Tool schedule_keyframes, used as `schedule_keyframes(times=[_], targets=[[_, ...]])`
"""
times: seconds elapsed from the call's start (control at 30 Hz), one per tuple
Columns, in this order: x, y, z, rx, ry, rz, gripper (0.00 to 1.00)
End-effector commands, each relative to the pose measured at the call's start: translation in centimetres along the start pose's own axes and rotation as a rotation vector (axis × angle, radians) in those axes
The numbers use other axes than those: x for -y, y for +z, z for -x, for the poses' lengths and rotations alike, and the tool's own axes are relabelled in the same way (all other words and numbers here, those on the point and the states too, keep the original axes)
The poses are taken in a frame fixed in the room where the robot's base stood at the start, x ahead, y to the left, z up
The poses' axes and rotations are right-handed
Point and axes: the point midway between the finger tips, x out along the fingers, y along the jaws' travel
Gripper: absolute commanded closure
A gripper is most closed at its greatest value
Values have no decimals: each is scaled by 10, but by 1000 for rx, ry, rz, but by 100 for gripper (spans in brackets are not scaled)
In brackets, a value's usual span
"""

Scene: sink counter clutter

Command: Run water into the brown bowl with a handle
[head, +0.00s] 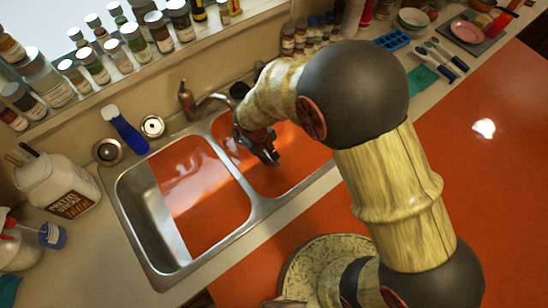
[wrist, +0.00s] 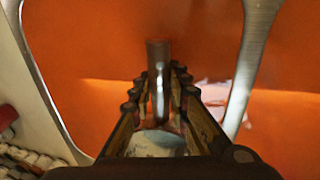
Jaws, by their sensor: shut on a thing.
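The sink (head: 255,215) has two basins with orange showing inside them. The brown metal faucet (head: 187,98) stands at its back edge, its spout reaching right towards my arm. My gripper (head: 268,155) is low over the right basin, apart from the faucet base. In the wrist view my gripper (wrist: 160,95) is shut on a brownish shiny upright piece (wrist: 158,60). I cannot tell whether this piece is the bowl's handle. A pale round patch (wrist: 155,143) shows between the finger bases. I cannot make out the brown bowl's body in either view.
Bottles line the ledge behind. The orange counter (head: 490,170) at right is largely clear.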

Motion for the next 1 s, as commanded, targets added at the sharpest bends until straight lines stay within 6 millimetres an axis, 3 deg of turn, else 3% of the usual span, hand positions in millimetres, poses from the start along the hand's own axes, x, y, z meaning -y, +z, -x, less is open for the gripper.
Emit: schedule_keyframes(times=[0.5, 1.0], targets=[[14, -36, -6, -4, 0, 0, 100], [16, -40, -6, -3, 0, 0, 100]])
